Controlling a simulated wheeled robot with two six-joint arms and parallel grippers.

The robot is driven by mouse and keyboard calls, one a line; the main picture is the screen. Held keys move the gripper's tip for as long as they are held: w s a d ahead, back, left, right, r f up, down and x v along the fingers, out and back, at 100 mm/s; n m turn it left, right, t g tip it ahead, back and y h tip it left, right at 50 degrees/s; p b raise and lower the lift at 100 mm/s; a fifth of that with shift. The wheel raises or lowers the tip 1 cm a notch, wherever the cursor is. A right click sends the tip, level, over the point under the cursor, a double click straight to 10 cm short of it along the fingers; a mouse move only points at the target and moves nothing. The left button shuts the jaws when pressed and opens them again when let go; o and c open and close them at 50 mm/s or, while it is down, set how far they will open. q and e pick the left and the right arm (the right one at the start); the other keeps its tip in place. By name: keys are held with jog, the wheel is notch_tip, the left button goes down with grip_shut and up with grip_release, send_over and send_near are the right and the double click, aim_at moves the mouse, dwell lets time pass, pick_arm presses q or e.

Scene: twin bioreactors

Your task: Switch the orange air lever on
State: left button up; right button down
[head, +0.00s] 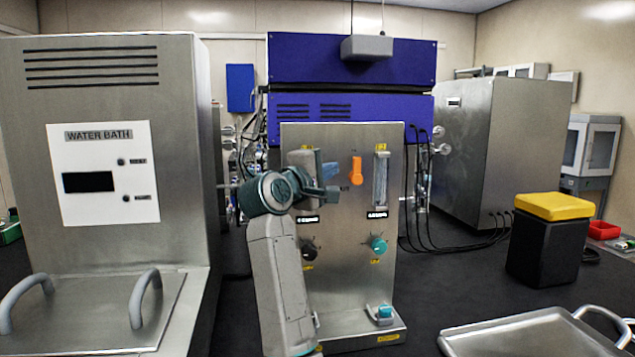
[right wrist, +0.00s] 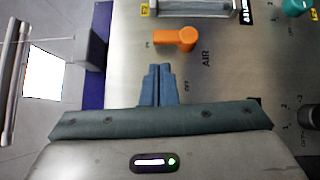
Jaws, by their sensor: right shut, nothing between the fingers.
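The orange air lever (head: 356,170) is on the steel front panel (head: 345,255), right of my right gripper (head: 331,172) in the head view. In the right wrist view the lever (right wrist: 175,39) has its round hub at the right and its handle pointing left, which is upward in the head view. The handle points towards a small label that seems to read ON; the OFF label lies to the side, by my fingers. My right gripper (right wrist: 157,68) is shut and empty, its fingertips beside the lever with a visible gap. My left gripper is not in view.
A flow tube (head: 380,180) stands right of the lever. A black knob (head: 309,249) and a teal knob (head: 378,245) sit lower on the panel. The water bath (head: 105,215) stands at left, and a yellow-topped black bin (head: 548,240) at right.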

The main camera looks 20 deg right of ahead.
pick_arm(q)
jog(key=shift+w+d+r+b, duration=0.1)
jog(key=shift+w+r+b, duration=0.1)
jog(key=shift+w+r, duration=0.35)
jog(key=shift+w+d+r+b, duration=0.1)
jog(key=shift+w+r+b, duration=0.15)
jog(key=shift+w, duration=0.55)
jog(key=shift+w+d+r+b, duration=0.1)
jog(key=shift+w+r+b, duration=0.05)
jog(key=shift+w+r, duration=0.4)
pick_arm(e)
jog(key=shift+v, duration=2.45)
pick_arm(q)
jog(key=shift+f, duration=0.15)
pick_arm(e)
jog(key=shift+f, duration=0.1)
